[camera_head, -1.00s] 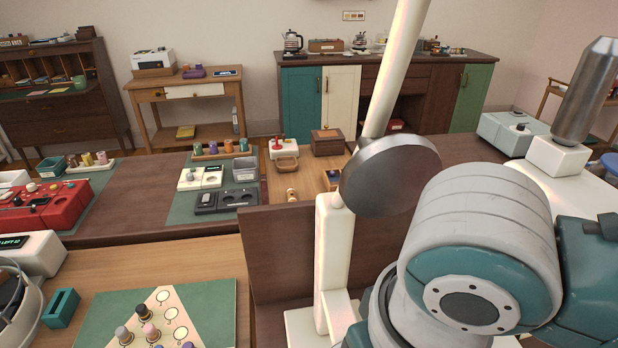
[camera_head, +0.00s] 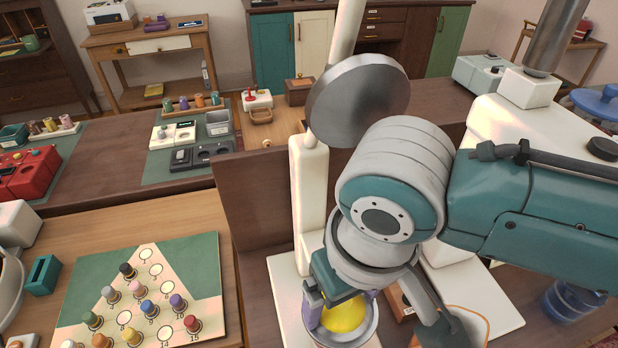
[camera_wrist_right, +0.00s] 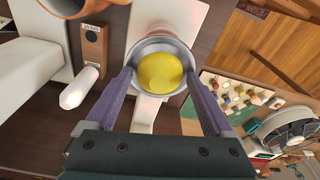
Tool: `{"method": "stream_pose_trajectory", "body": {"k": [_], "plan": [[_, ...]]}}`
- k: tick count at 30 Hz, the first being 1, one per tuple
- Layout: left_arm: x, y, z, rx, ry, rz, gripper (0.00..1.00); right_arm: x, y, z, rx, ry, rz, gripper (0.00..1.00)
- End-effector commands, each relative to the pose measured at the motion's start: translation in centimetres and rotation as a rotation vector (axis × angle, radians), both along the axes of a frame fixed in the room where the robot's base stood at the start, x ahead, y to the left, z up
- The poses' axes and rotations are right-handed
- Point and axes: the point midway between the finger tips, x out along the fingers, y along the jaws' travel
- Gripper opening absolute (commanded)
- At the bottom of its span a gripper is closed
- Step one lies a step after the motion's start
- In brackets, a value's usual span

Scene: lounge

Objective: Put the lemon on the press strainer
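The yellow lemon (camera_head: 344,316) sits inside the round metal bowl of the press strainer (camera_head: 352,341), in front of the white press column. In the right wrist view the lemon (camera_wrist_right: 160,73) lies within the strainer's grey rim (camera_wrist_right: 163,45). My right gripper (camera_head: 342,305) is just above the strainer, pointing down. In the right wrist view its purple fingers (camera_wrist_right: 159,78) stand apart on either side of the lemon, with small gaps seeming to show. The lemon's underside is hidden in the bowl. My left gripper is not in view.
The press's round metal plate (camera_head: 357,100) and pale lever stand beside my right arm. A board with several coloured pegs (camera_head: 140,300) lies at the left. A white bottle-like object (camera_wrist_right: 80,88) and a small wooden panel (camera_wrist_right: 92,50) are near the strainer in the wrist view.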

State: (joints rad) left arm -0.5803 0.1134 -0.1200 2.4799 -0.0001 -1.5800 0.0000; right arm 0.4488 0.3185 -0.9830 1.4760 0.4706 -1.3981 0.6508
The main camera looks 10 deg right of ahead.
Motion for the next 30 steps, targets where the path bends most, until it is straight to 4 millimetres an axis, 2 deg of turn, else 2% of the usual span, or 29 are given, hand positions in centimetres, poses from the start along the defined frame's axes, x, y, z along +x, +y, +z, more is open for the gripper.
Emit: {"method": "stream_pose_trajectory", "body": {"k": [1, 3, 9, 13, 17, 24, 30], "plan": [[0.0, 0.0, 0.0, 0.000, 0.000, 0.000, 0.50, 0.0, 0.0, 0.0, 0.000, 0.000, 0.000, 0.94], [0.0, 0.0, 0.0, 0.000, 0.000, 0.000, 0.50, 0.0, 0.0, 0.0, 0.000, 0.000, 0.000, 1.00], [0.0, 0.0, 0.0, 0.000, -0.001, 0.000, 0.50, 0.0, 0.0, 0.0, 0.000, 0.000, 0.000, 1.00], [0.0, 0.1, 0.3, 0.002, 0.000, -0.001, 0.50, 0.0, 0.0, 0.9, 0.001, -0.001, 0.000, 1.00], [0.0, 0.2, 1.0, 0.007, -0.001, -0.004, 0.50, -0.3, -0.1, 3.2, 0.002, -0.002, 0.000, 1.00], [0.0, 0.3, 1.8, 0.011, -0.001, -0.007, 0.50, -0.9, -0.1, 8.6, 0.003, -0.002, 0.001, 1.00], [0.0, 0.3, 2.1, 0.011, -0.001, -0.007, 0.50, -1.3, -0.2, 11.4, 0.002, -0.001, -0.001, 1.00]]}}
